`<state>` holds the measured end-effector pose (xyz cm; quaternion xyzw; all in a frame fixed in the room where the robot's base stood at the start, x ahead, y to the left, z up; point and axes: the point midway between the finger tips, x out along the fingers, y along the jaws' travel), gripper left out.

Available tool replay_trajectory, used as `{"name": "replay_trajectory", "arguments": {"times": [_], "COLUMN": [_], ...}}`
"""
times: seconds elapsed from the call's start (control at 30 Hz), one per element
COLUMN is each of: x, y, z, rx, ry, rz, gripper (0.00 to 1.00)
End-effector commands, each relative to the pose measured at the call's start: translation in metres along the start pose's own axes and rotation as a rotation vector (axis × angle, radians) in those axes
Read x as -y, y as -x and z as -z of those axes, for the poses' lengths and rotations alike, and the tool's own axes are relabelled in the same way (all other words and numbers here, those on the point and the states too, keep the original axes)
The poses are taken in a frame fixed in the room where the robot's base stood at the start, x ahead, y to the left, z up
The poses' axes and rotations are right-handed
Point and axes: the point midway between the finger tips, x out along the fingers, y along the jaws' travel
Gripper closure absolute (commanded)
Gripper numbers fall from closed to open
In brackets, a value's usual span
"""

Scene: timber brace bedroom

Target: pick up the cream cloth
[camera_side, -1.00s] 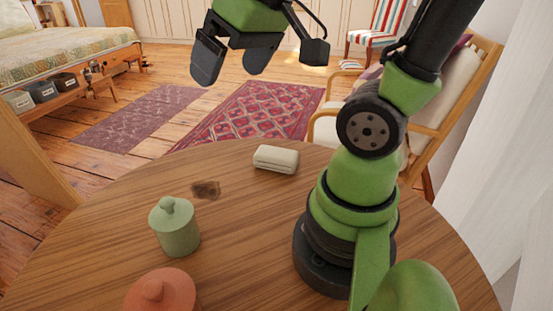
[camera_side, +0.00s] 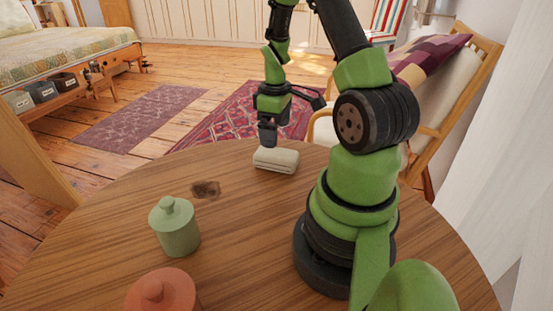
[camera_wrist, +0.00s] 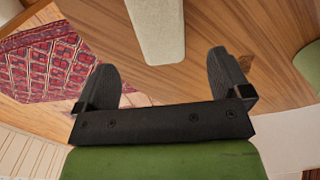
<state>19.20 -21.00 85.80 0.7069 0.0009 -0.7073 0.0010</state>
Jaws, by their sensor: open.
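The cream cloth (camera_side: 276,161) is a small folded bundle lying on the round wooden table near its far edge. In the wrist view the cloth (camera_wrist: 158,30) runs off the top of the picture, ahead of the fingers and between their lines. My gripper (camera_side: 268,135) points down just above the cloth's left part in the side view; whether it touches cannot be told there. In the wrist view the two black fingers of my gripper (camera_wrist: 166,75) are wide apart with only bare table and floor showing between them.
A green lidded jar (camera_side: 176,230) and a terracotta lidded jar (camera_side: 160,292) stand at the table's left front. The wooden table (camera_side: 235,240) is bare between them and the cloth. A wooden armchair (camera_side: 440,105) stands behind the table at right.

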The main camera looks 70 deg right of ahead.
Motion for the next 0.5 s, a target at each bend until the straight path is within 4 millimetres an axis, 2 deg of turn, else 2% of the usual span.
{"name": "replay_trajectory", "arguments": {"times": [0.1, 0.27, 0.5], "x": [0.001, 0.001, 0.000], "y": [-0.016, -0.027, -0.061], "z": [0.000, 0.000, -0.002], "rx": [0.003, 0.002, 0.003], "ry": [-0.001, -0.001, -0.001], "rz": [0.003, 0.002, 0.004], "gripper": [0.04, 0.04, 0.04]}}
